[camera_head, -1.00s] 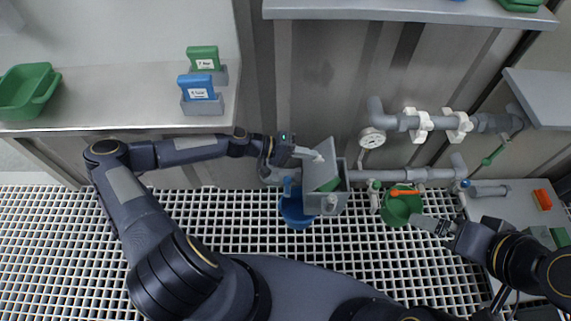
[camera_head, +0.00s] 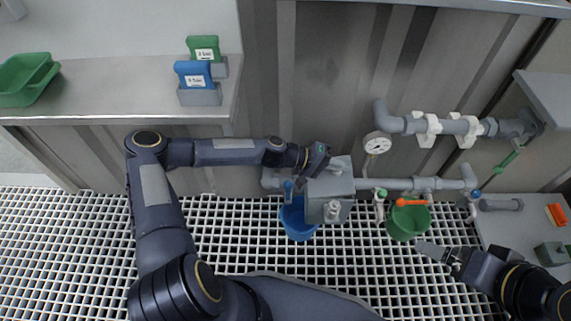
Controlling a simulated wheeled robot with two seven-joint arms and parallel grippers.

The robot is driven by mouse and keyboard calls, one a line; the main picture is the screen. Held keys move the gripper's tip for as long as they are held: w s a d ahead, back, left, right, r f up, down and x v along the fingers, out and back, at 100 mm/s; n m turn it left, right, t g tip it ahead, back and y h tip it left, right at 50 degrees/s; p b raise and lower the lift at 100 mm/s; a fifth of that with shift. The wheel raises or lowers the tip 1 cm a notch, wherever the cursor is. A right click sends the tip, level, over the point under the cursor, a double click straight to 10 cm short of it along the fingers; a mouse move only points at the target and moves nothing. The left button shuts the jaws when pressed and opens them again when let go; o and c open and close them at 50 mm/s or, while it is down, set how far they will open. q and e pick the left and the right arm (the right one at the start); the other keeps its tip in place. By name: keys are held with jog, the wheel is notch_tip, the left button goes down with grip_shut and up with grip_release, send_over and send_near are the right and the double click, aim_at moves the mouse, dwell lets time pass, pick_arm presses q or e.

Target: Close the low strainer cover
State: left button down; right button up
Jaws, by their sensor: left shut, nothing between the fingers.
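The low strainer is a grey box (camera_head: 325,209) on the pipe near the floor grating. Its grey cover (camera_head: 331,186) now lies over the top of the box, and the inside is hidden. Whether the cover sits fully flush cannot be told. My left gripper (camera_head: 322,171) is shut and empty, at the cover's upper left, close to or touching it. My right gripper (camera_head: 430,250) is low on the right, beside the green bucket and away from the strainer; its finger gap is not clear.
A blue bucket (camera_head: 297,222) stands below the strainer's left side. A green bucket (camera_head: 407,223) stands to its right under an orange-handled valve (camera_head: 410,202). Pipes with a gauge (camera_head: 376,143) run along the wall. A shelf at left holds blue (camera_head: 194,74) and green blocks.

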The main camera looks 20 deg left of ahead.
pick_arm(q)
jog(key=shift+w+d+f+b, duration=0.1)
jog(key=shift+d+f+b, duration=0.25)
jog(key=shift+f, duration=0.1)
jog(key=shift+d, duration=0.1)
dwell(0.5)
